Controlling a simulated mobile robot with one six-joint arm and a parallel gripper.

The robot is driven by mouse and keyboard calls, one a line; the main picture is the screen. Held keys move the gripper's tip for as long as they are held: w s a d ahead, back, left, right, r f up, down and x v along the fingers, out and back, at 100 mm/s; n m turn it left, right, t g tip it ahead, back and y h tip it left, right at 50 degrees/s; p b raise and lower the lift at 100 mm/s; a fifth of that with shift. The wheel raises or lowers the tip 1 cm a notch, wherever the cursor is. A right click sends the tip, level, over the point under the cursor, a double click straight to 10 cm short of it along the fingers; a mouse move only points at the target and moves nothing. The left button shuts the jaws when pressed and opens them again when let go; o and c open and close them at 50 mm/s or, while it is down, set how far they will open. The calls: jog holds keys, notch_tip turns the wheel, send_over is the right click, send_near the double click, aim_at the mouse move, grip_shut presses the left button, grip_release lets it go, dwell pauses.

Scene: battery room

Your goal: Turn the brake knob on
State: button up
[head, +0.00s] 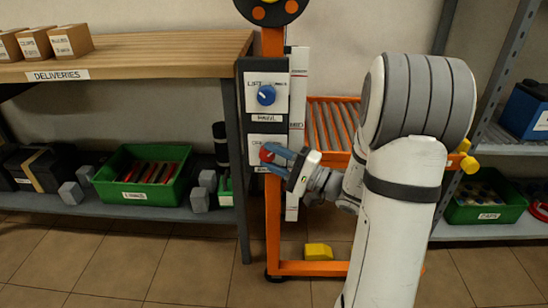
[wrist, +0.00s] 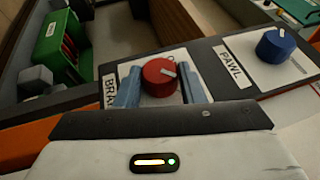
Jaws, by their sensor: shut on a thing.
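The red brake knob (head: 265,155) sits on the lower white plate of the dark panel (head: 252,122) in the head view. In the wrist view the red knob (wrist: 160,74) lies between the two blue fingers of my gripper (wrist: 160,88), one on each side. A white pointer mark on its face points to the upper right there. The label beside it is partly hidden by a finger; only its first letters show. In the head view my gripper (head: 279,160) reaches the panel from the right and is shut on the knob.
A blue knob (head: 266,95) labelled PAWL is above on the same panel; it also shows in the wrist view (wrist: 276,44). The deliveries bench (head: 130,55) stands left, with a green bin (head: 140,178) below. An orange roller frame (head: 335,125) is behind my arm.

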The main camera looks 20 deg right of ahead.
jog(key=o, duration=1)
jog(key=p+v, duration=0.2)
jog(key=v, duration=0.6)
jog(key=shift+a, duration=0.1)
